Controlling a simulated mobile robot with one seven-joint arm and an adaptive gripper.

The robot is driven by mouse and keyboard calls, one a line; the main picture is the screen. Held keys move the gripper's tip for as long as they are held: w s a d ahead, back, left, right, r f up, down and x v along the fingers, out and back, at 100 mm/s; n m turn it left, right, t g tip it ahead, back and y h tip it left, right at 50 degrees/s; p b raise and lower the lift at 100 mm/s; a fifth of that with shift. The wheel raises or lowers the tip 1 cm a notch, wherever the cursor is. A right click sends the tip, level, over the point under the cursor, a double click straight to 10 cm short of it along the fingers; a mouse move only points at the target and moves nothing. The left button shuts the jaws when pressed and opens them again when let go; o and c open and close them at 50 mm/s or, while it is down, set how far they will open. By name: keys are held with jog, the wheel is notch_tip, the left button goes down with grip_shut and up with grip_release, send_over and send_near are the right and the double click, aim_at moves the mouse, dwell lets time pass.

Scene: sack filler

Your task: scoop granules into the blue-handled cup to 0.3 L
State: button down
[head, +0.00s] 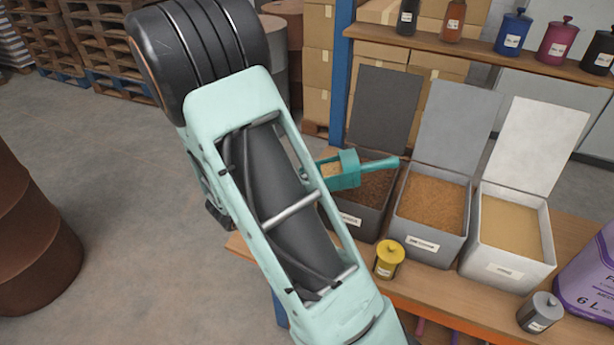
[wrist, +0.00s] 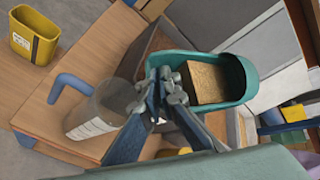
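The teal scoop (head: 347,170) is raised over the dark-granule bin in the head view, with tan granules in it. It also shows in the wrist view (wrist: 246,80), with a heap of tan granules (wrist: 207,82) inside. My gripper (wrist: 165,76) is shut at the scoop's near end; the fingers hide the grip itself. The clear cup (wrist: 92,117) with its blue handle (wrist: 68,86) stands on the wooden table, left of my gripper in the wrist view and partly behind a finger. Its fill level cannot be read. My arm hides the cup and my gripper in the head view.
Three lidded-open bins hold dark granules (head: 377,188), orange-brown granules (head: 432,202) and tan granules (head: 511,227). A yellow canister (head: 388,260) and a grey canister (head: 540,313) stand before them. A yellow open container (wrist: 34,40) is at the wrist view's upper left.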

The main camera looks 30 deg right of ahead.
jog(key=shift+f+n+h+b, duration=0.2)
jog(key=shift+n+h+b, duration=0.1)
jog(key=shift+h+b, duration=0.15)
jog(key=shift+n+h+b, duration=0.7)
jog(key=shift+h+b, duration=0.25)
jog(key=shift+b, duration=0.1)
jog(key=shift+f+n+t+h, duration=0.15)
jog(key=shift+n+t+h, duration=0.25)
jog(key=shift+n+h, duration=0.75)
jog(key=shift+d, duration=0.1)
